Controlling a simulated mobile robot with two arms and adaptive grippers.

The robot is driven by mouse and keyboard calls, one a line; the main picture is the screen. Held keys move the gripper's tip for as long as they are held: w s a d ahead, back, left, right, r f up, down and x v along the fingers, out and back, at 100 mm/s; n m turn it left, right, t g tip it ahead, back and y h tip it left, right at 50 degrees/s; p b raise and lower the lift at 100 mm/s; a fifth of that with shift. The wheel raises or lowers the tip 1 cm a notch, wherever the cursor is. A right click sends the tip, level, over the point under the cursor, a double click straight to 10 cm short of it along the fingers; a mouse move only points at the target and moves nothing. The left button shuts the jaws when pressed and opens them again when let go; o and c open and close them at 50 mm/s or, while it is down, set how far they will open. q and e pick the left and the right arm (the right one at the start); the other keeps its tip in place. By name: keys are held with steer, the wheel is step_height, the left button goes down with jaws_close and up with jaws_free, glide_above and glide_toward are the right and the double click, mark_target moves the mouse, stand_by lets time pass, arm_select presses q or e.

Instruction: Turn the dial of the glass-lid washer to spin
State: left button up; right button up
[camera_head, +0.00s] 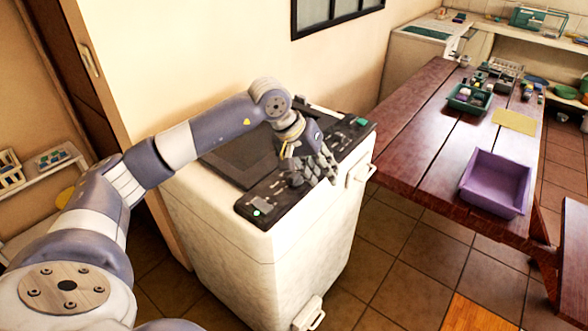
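The washer (245,245) is a white top-loading machine in the middle of the view, with a dark glass-like lid (232,160) on top. A dark control panel (262,200) runs along its front top edge, with a pale green-white knob or button (259,210) at its left end and a green part (360,121) at its right end. My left gripper (315,178) points down over the middle of this panel. Its fingers hide that part, so I cannot see a dial there or tell contact. Whether the fingers are open or shut is unclear. My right gripper is not in view.
A wooden table (410,122) stands close on the right, with a purple bin (495,183), a green tray (468,99) and a yellow mat (514,121). Another white machine (412,58) stands at the back.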

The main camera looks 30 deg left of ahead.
mark_target(295, 173)
arm_select(q)
steer(key=a+r+m+y, duration=0.2)
steer(key=a+r+y, duration=0.15)
steer(key=a, duration=0.55)
steer(key=p+x, duration=0.1)
steer(key=x, duration=0.2)
steer(key=p+x, duration=0.1)
steer(key=x, duration=0.2)
steer(key=s+p+x, duration=0.1)
steer(key=x, duration=0.2)
steer(key=shift+w+a+f+p, duration=0.2)
steer(key=shift+a+f+p, duration=0.15)
steer(key=shift+f, duration=0.2)
steer(key=shift+w+f, duration=0.2)
steer(key=shift+f, duration=0.3)
steer(key=shift+c, duration=0.4)
jaws_close()
